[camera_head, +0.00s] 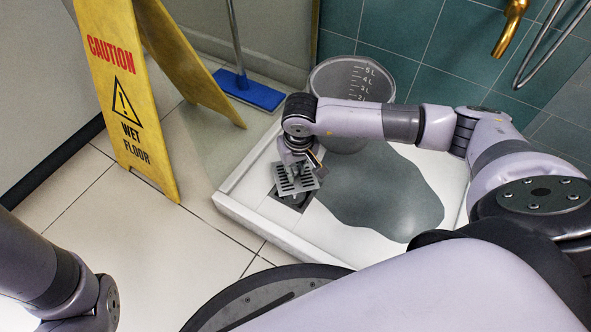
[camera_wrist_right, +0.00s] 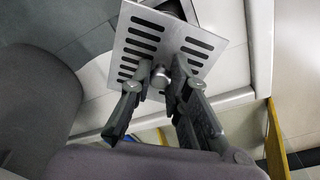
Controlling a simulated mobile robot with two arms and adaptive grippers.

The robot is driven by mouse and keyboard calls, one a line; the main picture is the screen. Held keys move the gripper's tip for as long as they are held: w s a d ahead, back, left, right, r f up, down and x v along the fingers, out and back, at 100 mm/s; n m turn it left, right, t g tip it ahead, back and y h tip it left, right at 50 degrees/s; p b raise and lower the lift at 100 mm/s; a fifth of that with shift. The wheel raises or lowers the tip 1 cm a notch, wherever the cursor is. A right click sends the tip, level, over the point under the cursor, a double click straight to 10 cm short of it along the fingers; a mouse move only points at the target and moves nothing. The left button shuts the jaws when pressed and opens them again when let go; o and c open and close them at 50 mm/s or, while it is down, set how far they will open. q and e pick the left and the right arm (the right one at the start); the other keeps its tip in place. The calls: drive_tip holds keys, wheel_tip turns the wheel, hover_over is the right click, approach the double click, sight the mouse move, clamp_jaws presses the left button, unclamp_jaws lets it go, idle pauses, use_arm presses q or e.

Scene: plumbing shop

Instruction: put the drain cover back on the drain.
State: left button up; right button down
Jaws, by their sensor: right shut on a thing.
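The drain cover (camera_head: 295,179) is a square grey metal plate with rows of slots and a knob in its middle. My right gripper (camera_head: 296,165) is shut on its knob and holds it over the drain. The right wrist view shows the fingers (camera_wrist_right: 160,85) on either side of the knob and the cover (camera_wrist_right: 150,40) beyond them. The drain (camera_head: 293,201) is a dark square opening in the white shower tray (camera_head: 232,211); the cover hides part of it. The cover looks tilted against the drain and apart from it. My left gripper is out of view.
A grey puddle (camera_head: 385,200) spreads on the tray right of the drain. A clear measuring bucket (camera_head: 335,80) stands behind my right arm. A yellow caution sign (camera_head: 125,90) and a blue mop (camera_head: 250,92) stand to the left. The tray has a raised rim.

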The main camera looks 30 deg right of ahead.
sight(296, 183)
drive_tip(key=shift+f+b, duration=2.35)
drive_tip(key=shift+f, duration=0.9)
drive_tip(key=shift+f, duration=0.25)
drive_tip(key=c, duration=1.4)
unclamp_jaws()
drive_tip(key=shift+c, duration=0.2)
